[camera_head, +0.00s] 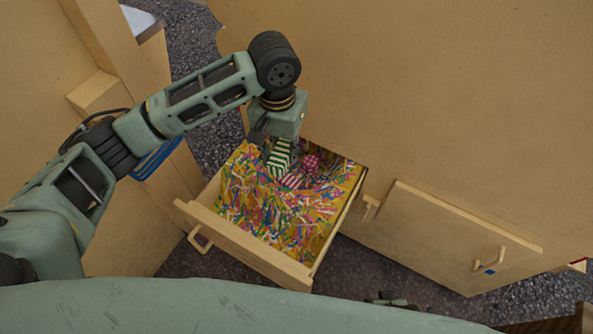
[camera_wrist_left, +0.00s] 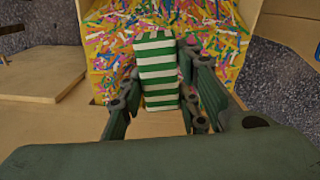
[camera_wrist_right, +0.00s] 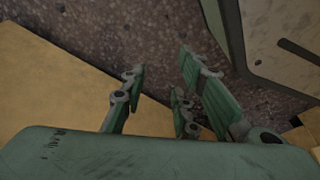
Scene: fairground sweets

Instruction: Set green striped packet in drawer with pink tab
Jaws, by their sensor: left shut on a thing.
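The green striped packet (camera_head: 281,157) is a green and white block. My left gripper (camera_head: 270,145) is shut on it and holds it over the back part of the open wooden drawer (camera_head: 248,248). In the left wrist view the packet (camera_wrist_left: 157,70) stands between the fingers. I cannot tell whether its lower end touches the drawer's filling. The drawer is lined with colourful streamer-patterned filling. I cannot make out a pink tab on its front. My right gripper (camera_wrist_right: 160,85) is open and empty over the dark speckled floor.
A pink striped item (camera_head: 292,181) and a pink dotted round item (camera_head: 311,163) lie in the drawer beside the packet. A second drawer front (camera_head: 440,235) at the right has a handle with a blue mark. The drawer's front half is free of items.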

